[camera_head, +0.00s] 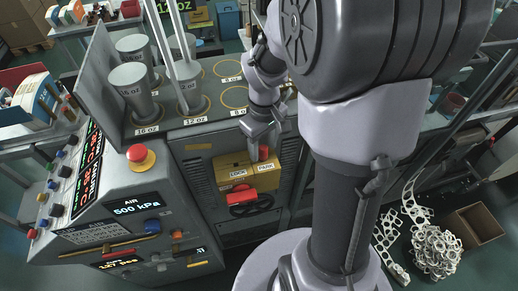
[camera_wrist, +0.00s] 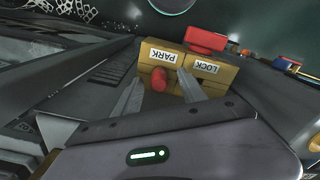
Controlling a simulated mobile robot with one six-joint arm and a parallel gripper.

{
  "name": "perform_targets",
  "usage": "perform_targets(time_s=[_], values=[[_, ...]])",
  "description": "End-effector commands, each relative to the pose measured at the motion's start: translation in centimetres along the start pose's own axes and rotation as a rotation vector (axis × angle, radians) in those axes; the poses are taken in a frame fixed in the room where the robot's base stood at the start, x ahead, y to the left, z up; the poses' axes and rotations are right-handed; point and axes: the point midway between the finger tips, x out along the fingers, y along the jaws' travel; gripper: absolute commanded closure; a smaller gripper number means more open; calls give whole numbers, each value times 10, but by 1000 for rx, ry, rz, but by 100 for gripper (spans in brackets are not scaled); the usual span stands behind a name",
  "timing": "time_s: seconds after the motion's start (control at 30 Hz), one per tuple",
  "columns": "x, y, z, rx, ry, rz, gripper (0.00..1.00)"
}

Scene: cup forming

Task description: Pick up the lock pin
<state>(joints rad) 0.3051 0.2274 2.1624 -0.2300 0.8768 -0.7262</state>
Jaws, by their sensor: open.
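The red lock pin (camera_wrist: 159,81) stands up from the PARK side of a yellow block (camera_wrist: 206,69), and also shows in the head view (camera_head: 263,154). My gripper (camera_wrist: 160,77) is open, with one finger on each side of the pin. No finger is clearly seen pressing on it. In the head view my gripper (camera_head: 262,132) reaches down over the PARK side of the yellow block (camera_head: 238,178). The LOCK side of the block holds no pin that I can see. The pin's lower end is hidden.
A red handle (camera_head: 241,197) sits at the front of the block, above a dark wheel. A grey control console (camera_head: 130,200) with a red button (camera_head: 140,157) stands to the left. Metal cup forms (camera_head: 131,84) stand on the shelf behind. An open cardboard box (camera_head: 476,224) lies at the right.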

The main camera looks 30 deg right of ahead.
Motion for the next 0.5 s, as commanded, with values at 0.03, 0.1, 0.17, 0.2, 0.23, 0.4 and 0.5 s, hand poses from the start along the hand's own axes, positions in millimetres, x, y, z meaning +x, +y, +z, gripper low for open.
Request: perform_targets(time_s=[0.03, 0.1, 0.17, 0.2, 0.23, 0.4, 0.5], values=[[13, 0, 0, 0, -2, -1, 51], [21, 0, 0, 0, -1, 0, 51], [24, 0, 0, 0, 0, 0, 51], [24, 0, 0, 0, 1, 1, 51], [23, 0, 0, 0, 1, 1, 51], [22, 0, 0, 0, 1, 1, 61], [22, 0, 0, 0, 1, 1, 81]])
